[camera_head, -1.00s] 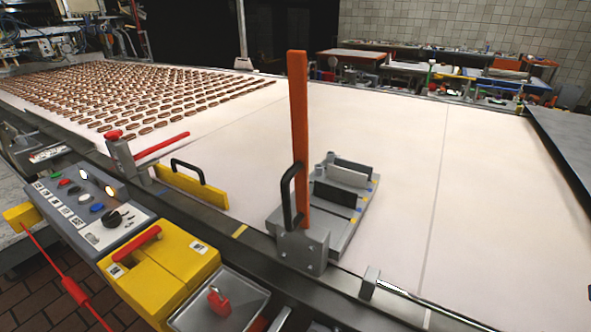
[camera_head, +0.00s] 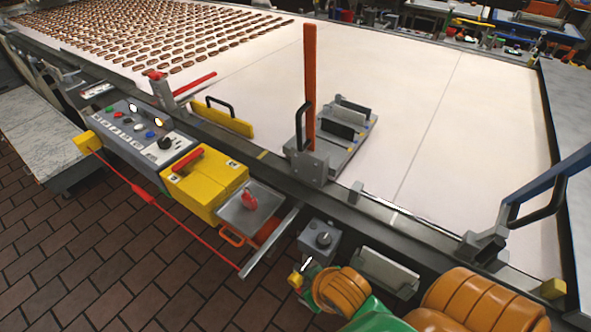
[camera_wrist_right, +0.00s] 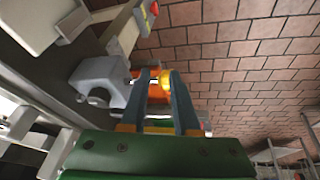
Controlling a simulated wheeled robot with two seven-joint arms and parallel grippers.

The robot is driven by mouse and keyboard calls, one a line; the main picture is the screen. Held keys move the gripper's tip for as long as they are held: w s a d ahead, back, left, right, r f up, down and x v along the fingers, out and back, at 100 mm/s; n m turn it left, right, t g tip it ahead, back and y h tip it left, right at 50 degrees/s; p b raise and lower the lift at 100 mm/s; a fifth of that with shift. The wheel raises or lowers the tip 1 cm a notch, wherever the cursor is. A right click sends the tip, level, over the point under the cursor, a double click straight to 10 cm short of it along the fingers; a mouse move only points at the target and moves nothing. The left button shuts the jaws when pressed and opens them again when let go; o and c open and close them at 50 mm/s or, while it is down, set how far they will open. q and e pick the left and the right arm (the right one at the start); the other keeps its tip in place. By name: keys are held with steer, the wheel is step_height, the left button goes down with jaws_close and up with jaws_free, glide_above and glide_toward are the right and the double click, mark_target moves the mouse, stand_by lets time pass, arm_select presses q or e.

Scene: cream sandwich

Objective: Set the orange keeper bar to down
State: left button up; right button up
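The orange keeper bar (camera_head: 310,85) stands upright in the head view, at the near edge of the white belt. A black loop handle (camera_head: 299,124) is on its left side. Its foot sits in a grey metal bracket (camera_head: 308,168). My right gripper (camera_wrist_right: 163,75) shows in the wrist view with its two blue-grey fingers apart. A yellow round part shows between and beyond the fingertips; I cannot tell whether they touch it. My right arm is low in the head view, below and apart from the bar. My left gripper is not in view.
A grey tray with upright black plates (camera_head: 352,116) stands right of the bar. A yellow bar (camera_head: 222,118) and a red bar (camera_head: 195,84) are to its left; a slanted blue bar (camera_head: 565,180) is far right. A grey knob box (camera_head: 320,240) and yellow box (camera_head: 205,178) line the front.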

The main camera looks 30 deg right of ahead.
steer(key=w+d+r+m+t+h, duration=0.3)
steer(key=w+d+r+t+h, duration=0.1)
steer(key=w+r, duration=0.5)
steer(key=m+t+h, duration=0.4)
steer(key=t+h, duration=0.1)
steer(key=t, duration=0.1)
glide_toward(299, 129)
steer(key=x, duration=0.4)
steer(key=shift+w, duration=0.15)
steer(key=p+x, duration=0.2)
steer(key=x, duration=0.4)
steer(key=shift+w+d+r, duration=0.15)
steer(key=shift+d, duration=0.05)
steer(key=shift+w, duration=0.1)
steer(key=shift+c, duration=0.2)
jaws_close()
